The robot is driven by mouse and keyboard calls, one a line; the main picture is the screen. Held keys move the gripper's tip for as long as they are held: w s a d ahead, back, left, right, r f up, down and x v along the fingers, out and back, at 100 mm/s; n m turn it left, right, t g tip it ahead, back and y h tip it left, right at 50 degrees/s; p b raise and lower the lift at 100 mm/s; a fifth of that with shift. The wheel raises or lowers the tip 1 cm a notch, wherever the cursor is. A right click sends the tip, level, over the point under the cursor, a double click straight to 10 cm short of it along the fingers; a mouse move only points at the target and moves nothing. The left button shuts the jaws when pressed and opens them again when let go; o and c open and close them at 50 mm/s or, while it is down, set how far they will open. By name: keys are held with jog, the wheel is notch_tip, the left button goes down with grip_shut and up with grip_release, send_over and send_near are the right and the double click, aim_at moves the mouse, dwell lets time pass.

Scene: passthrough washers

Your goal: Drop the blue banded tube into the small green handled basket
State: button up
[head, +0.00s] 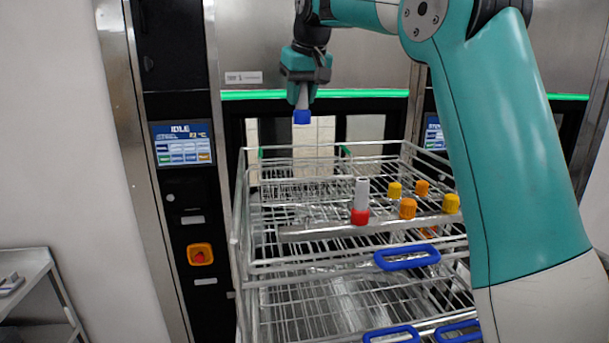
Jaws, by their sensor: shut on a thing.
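The blue banded tube (302,117) hangs from my gripper (304,88), with its blue band at the lower end and a pale body above it. My gripper is shut on the tube and points down, in front of the washer's open window. Green handle pieces (262,154) show at the back left of the wire rack, below the tube in the picture. They seem to belong to a small wire basket (300,186), whose outline is hard to separate from the rack wires. The tube is clear of the basket and the rack.
A red-banded tube (361,204) stands upright on a rail of the wire rack (243,215), beside several orange and yellow caps (407,208). Blue handles (407,257) mark the rack's front. A washer panel (183,144) is at left. My arm covers the right side.

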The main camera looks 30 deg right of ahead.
jog(key=w+d+f+m+h+p, duration=0.2)
jog(key=w+d+f+m+p, duration=0.25)
jog(key=w+d+f, duration=0.35)
jog(key=shift+m+g, duration=0.3)
jog(key=shift+m, duration=0.05)
jog(key=shift+s+a+b+x, duration=0.1)
jog(key=shift+b+x, duration=0.05)
jog(key=shift+x, duration=0.55)
jog(key=shift+s+a+b+x, duration=0.1)
jog(key=shift+b+x, duration=0.1)
jog(key=shift+x, duration=0.5)
jog(key=shift+s+a+b+x, duration=0.15)
jog(key=shift+x, duration=0.55)
jog(key=shift+f, duration=0.2)
jog(key=o, duration=1)
jog(key=b+v, duration=0.1)
jog(key=v, duration=1.1)
